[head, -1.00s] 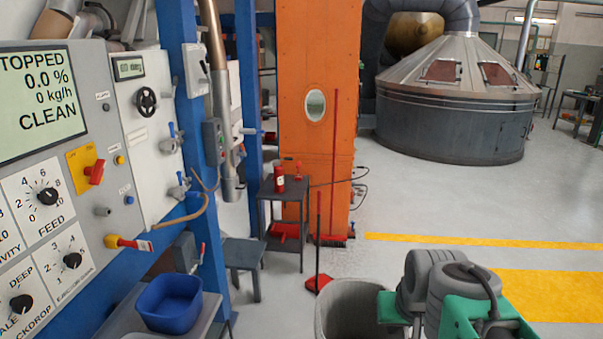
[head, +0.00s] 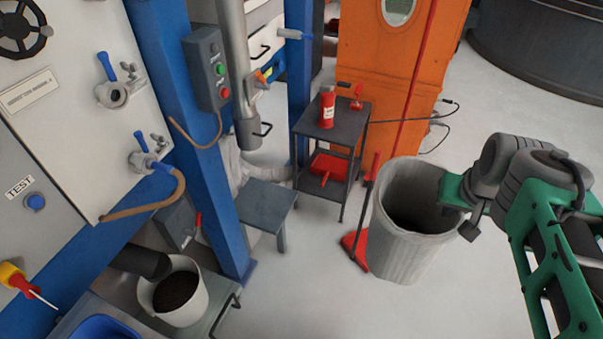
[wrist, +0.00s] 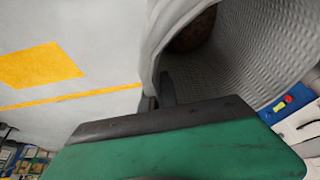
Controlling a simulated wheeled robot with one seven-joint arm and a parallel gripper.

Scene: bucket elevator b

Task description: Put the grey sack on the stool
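The grey sack (head: 415,235) is a tall, open-topped woven cylinder, upright, right of centre in the head view. Its ribbed inner wall (wrist: 235,60) fills the upper right of the wrist view, with something dark brown inside. My gripper (wrist: 160,97) is at the sack's rim, one finger inside and one outside, and looks shut on the wall. In the head view my gripper (head: 447,195) meets the sack's right side. Whether the sack's base touches the floor is unclear. The stool (head: 265,205) is low, dark grey and empty, left of the sack.
A dark two-shelf stand (head: 335,128) with a red extinguisher (head: 327,108) is behind, between stool and sack. A red dustpan (head: 355,245) lies close to the sack's left. A blue post (head: 210,170) borders the stool's left. A white bucket (head: 180,292) is at lower left.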

